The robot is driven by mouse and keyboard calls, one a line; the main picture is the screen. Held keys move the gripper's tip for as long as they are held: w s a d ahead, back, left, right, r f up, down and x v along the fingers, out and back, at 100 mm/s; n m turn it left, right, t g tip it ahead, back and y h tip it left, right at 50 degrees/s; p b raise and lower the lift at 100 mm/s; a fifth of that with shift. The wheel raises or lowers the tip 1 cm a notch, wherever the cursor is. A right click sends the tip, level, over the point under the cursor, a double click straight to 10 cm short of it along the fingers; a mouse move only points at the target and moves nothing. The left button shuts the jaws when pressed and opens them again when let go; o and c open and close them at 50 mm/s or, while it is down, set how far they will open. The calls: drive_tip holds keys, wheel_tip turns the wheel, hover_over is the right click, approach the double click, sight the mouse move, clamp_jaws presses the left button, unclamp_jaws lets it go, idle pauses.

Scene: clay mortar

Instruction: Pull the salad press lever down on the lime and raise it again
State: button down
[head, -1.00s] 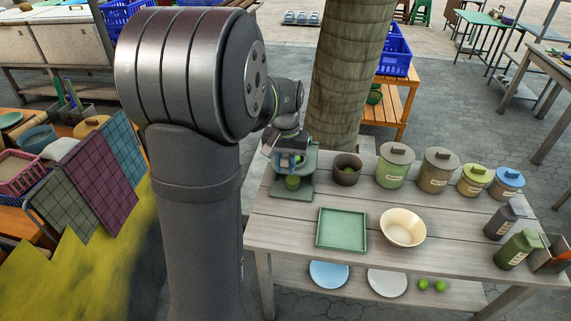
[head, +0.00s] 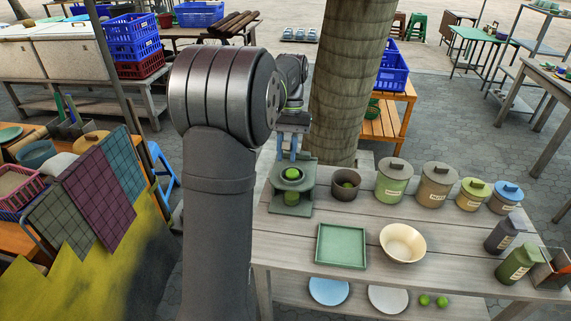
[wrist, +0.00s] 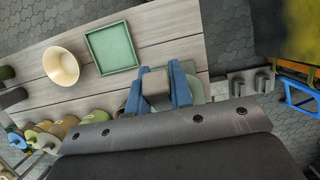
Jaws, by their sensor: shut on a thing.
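The green salad press (head: 307,197) stands at the table's left back corner in the head view. My gripper (head: 289,152) is above and behind the cup, apart from the lime. In the wrist view its blue fingers (wrist: 156,92) are shut on a brown-grey block, the lever's handle (wrist: 155,80). The rest of the lever is mostly hidden. Part of the green press (wrist: 193,87) shows beside the fingers.
A dark bowl (head: 346,184) with green inside stands close to the press's right. A green tray (head: 341,262) and a cream bowl (head: 402,243) are in front. Lidded canisters (head: 394,180) line the back. A tree trunk (head: 348,100) rises behind the table.

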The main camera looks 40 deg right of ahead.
drive_tip(key=shift+w+d+r+g+y, duration=0.3)
drive_tip(key=shift+w+d+r, duration=0.15)
drive_tip(key=shift+r, duration=0.3)
drive_tip(key=c, duration=1.3)
unclamp_jaws()
drive_tip(key=shift+r, duration=0.3)
drive_tip(key=r, duration=0.4)
drive_tip(key=shift+s+d+r, duration=0.1)
drive_tip(key=shift+s, duration=0.3)
drive_tip(key=s+d+r, duration=0.1)
drive_tip(key=s+r, duration=0.1)
drive_tip(key=s, duration=0.1)
drive_tip(key=s+r, duration=0.2)
drive_tip(key=s, duration=0.2)
drive_tip(key=s+d+r, duration=0.1)
drive_tip(key=s+r, duration=0.1)
drive_tip(key=s, duration=0.1)
drive_tip(key=shift+s+d+r, duration=0.1)
drive_tip(key=shift+s+d, duration=0.2)
drive_tip(key=shift+c, duration=0.3)
